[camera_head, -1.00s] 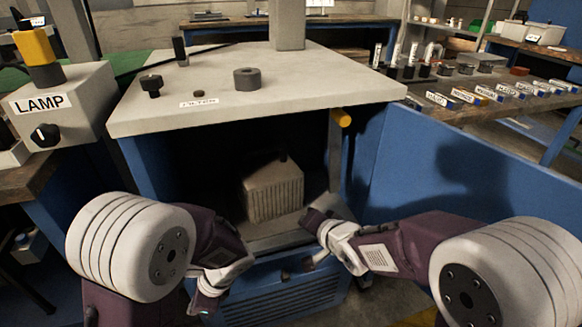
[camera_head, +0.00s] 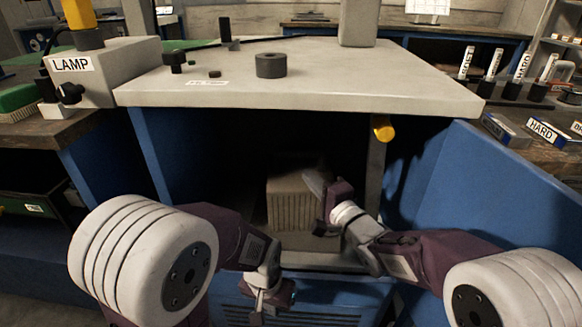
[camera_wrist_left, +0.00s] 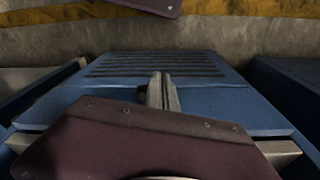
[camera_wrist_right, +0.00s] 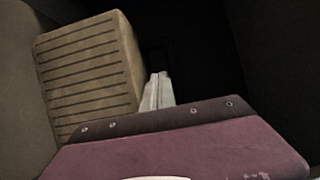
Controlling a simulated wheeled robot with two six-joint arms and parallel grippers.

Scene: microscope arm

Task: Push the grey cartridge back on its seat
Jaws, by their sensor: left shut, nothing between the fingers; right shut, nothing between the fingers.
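The grey cartridge (camera_head: 290,208), a ribbed box that looks beige-grey, stands inside the dark open bay of the blue cabinet. My right gripper (camera_head: 314,183) is shut and empty at the cartridge's upper right, inside the bay opening. In the right wrist view its fingers (camera_wrist_right: 158,90) lie just right of the cartridge (camera_wrist_right: 88,75); I cannot tell whether they touch. My left gripper (camera_head: 262,303) is shut and empty, low in front of the cabinet. In the left wrist view its fingers (camera_wrist_left: 161,92) are over a blue slatted panel. The cartridge's seat is hidden in shadow.
A pale worktop (camera_head: 330,85) overhangs the bay. A yellow-orange knob (camera_head: 383,128) sits under it at the right. A blue door panel (camera_head: 450,185) stands open on the right. The lamp box (camera_head: 105,75) stands at the left.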

